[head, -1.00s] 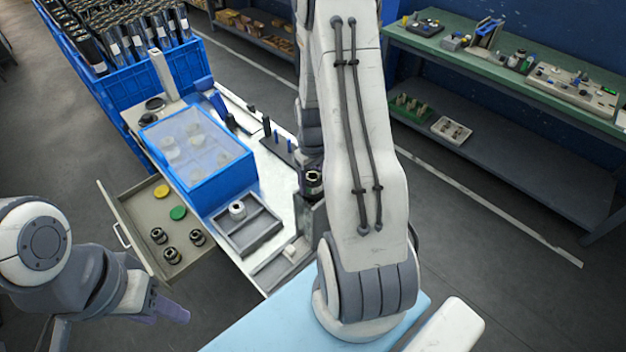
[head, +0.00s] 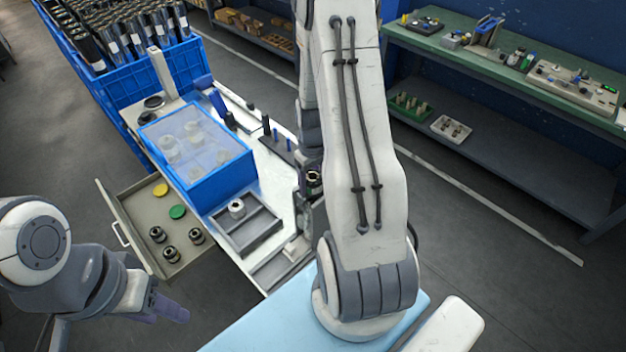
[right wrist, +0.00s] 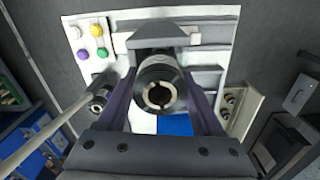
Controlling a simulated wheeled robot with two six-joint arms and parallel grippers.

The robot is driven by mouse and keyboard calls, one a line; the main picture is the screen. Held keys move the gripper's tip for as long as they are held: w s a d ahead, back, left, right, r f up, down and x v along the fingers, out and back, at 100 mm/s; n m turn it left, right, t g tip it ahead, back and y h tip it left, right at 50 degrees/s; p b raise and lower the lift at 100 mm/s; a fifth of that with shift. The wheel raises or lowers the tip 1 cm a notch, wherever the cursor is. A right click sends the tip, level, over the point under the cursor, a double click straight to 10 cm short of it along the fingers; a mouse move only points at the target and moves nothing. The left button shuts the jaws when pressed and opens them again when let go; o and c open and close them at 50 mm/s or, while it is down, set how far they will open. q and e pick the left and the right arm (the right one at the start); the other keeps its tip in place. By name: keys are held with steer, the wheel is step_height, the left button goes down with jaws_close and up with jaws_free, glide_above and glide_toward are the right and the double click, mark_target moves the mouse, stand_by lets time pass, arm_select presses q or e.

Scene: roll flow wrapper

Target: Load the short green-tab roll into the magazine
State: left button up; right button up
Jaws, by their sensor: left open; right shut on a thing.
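My right gripper (right wrist: 160,105) is shut on a dark cylinder (right wrist: 158,95) with a bright metal core, held end-on between its purple fingers in the right wrist view. In the head view my right arm hides most of this gripper; a dark round part with metal (head: 314,181) shows beside the arm. My left gripper (head: 172,309) is open and empty, low at the left, apart from the drawer. Several dark rolls with white labels (head: 125,46) stand in the blue crate (head: 122,84) at the back left. I cannot make out a green tab on any, nor identify the magazine for certain.
An open drawer (head: 137,238) holds a yellow disc (head: 160,190), a green disc (head: 177,212) and several dark metal cores (head: 169,254). A blue lidded box (head: 222,181) and a grey tray (head: 262,240) with a metal ring (head: 236,208) stand beside it. Coloured buttons (right wrist: 97,30) show in the wrist view.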

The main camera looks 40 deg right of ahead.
mark_target(312, 177)
steer(key=shift+f+b, duration=0.5)
steer(key=shift+f, duration=0.2)
steer(key=o, duration=1.5)
steer(key=shift+o, duration=0.2)
step_height(312, 177, up, 10)
steer(key=shift+r+b, duration=0.25)
steer(key=shift+b, duration=0.75)
steer(key=shift+a, duration=0.1)
steer(key=s+a+r+n+b, duration=0.2)
steer(key=a+n+b, duration=0.15)
steer(key=a, duration=1.45)
steer(key=s+a+n+y+b, duration=0.1)
steer(key=s+a+n, duration=0.3)
steer(key=s+a, duration=0.8)
steer(key=shift+s+a+b, duration=0.3)
steer(key=shift+s+b, duration=0.05)
steer(key=shift+s, duration=0.75)
